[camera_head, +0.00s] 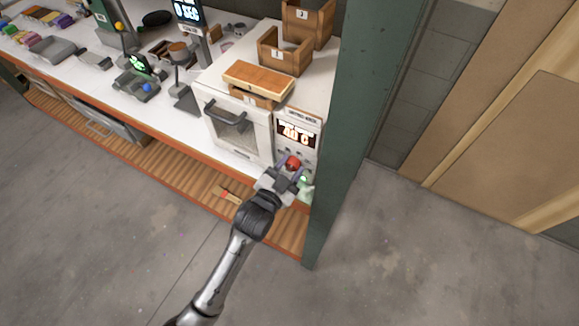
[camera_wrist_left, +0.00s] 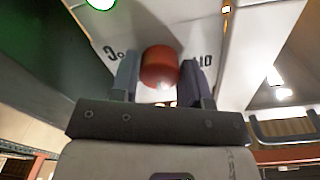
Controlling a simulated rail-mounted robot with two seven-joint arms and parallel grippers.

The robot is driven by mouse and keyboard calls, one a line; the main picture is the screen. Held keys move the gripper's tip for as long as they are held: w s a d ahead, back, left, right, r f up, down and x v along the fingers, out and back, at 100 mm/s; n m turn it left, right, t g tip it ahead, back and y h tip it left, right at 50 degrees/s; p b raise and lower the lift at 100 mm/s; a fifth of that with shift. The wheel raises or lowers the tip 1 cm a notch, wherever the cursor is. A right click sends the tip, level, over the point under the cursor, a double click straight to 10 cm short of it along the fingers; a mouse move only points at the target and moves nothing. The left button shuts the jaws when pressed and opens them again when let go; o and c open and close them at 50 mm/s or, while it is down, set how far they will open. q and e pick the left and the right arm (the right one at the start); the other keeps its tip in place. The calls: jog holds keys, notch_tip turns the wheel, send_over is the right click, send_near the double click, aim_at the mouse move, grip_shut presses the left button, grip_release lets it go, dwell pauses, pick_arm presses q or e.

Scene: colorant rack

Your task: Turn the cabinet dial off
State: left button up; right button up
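The dial (camera_head: 293,163) is a round red knob on the front panel of the white oven-like cabinet (camera_head: 250,130), below a lit display (camera_head: 295,134). My left gripper (camera_head: 290,170) is at the dial, one finger on each side. Dark markings show on the panel at both sides of the dial. A green light (camera_wrist_left: 101,4) glows on the panel. My right gripper is not in view.
A green post (camera_head: 350,130) stands close to the right of the panel and my left gripper. Wooden boxes (camera_head: 285,55) sit on the cabinet. A wooden lower shelf (camera_head: 170,160) runs below the white bench. The concrete floor (camera_head: 120,240) in front is clear.

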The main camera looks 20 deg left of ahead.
pick_arm(q)
jog(key=c, duration=0.5)
jog(key=shift+o, duration=0.2)
jog(key=shift+r+n+p, duration=0.15)
jog(key=shift+n+p, duration=0.45)
jog(key=shift+p, duration=0.2)
jog(key=n+p, duration=0.3)
jog(key=shift+n, duration=0.3)
jog(key=n+p, duration=0.3)
jog(key=shift+n, duration=0.3)
jog(key=n+p, duration=0.2)
jog(key=n, duration=0.2)
jog(key=shift+n, duration=0.4)
jog(key=n+p, duration=0.1)
jog(key=n, duration=0.2)
jog(key=shift+y, duration=0.3)
jog(key=shift+f+n+p, duration=0.2)
jog(key=shift+n+p, duration=0.1)
jog(key=shift+n, duration=0.9)
